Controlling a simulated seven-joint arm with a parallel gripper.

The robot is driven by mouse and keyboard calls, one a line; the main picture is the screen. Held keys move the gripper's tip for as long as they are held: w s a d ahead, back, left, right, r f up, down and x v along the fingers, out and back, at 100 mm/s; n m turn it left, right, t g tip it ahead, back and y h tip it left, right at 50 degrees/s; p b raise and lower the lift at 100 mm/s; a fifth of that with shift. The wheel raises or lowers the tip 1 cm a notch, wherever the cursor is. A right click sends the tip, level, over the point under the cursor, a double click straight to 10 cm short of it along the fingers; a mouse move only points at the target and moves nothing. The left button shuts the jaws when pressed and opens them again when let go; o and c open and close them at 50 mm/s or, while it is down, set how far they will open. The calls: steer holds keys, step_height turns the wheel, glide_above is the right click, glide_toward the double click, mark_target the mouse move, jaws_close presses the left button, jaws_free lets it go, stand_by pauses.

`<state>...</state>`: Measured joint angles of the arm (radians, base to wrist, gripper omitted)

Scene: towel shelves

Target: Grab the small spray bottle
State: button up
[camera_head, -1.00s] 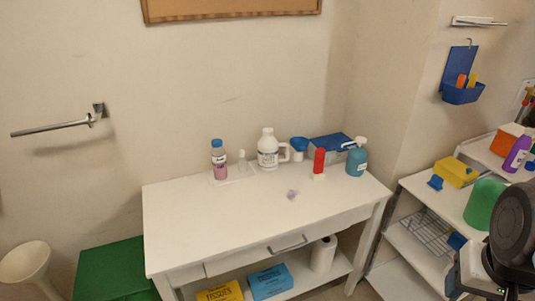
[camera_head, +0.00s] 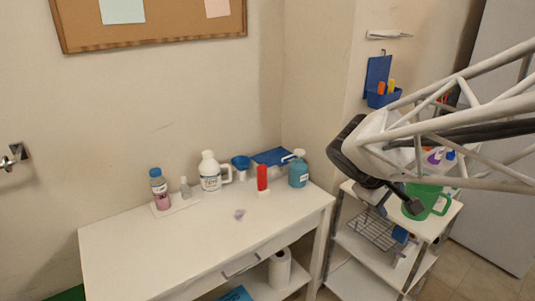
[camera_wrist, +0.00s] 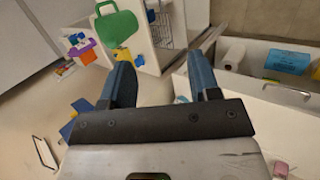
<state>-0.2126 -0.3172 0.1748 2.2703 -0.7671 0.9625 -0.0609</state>
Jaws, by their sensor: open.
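A small clear bottle (camera_head: 185,188), which looks like the small spray bottle, stands upright on a pale tray (camera_head: 170,209) at the back of the white table. It is between a pink bottle with a blue cap (camera_head: 159,188) and a white jug (camera_head: 209,171). I do not see it in the wrist view. My gripper (camera_head: 412,206) is far to the right of it, in front of the side cart. In the wrist view, the two blue fingers of my gripper (camera_wrist: 162,76) are apart with nothing between them.
A blue funnel (camera_head: 241,162), red bottle (camera_head: 262,178) and teal pump bottle (camera_head: 298,172) stand farther right on the table (camera_head: 190,255). A small purplish thing (camera_head: 239,214) lies mid-table. The front tabletop is clear. A green jug (camera_head: 424,199) is on the cart.

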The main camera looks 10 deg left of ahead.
mark_target(182, 179)
steer(key=w+a+f+n+t, duration=0.3)
steer(key=w+a+n+t, duration=0.3)
steer(key=w+a, duration=0.75)
steer(key=w+a+f+n+t, duration=0.35)
steer(key=w+a+n, duration=0.55)
steer(key=w+a, duration=0.45)
steer(key=a+f+n+t+y, duration=0.1)
steer(key=a+f+n+y, duration=0.3)
steer(key=a, duration=0.8)
steer(key=w+a+f+n+t+y, duration=0.1)
steer(key=a+f+n+y, duration=0.3)
steer(key=a, duration=0.9)
steer(key=a+f+n+t+y, duration=0.1)
steer(key=a+f+n+y, duration=0.3)
steer(key=a+f+n, duration=0.5)
steer(key=shift+w+a+f+t+y, duration=0.15)
steer(key=shift+a+f, duration=0.1)
steer(key=shift+a, duration=0.45)
steer(key=shift+w+a+f+t+y, duration=0.1)
steer(key=shift+a+f, duration=0.15)
steer(key=shift+a, duration=0.5)
steer(key=shift+w+a+f+t+y, duration=0.15)
steer(key=shift+a+f, duration=0.1)
steer(key=shift+a, duration=0.45)
steer(key=shift+s, duration=0.1)
steer(key=shift+x, duration=1.3)
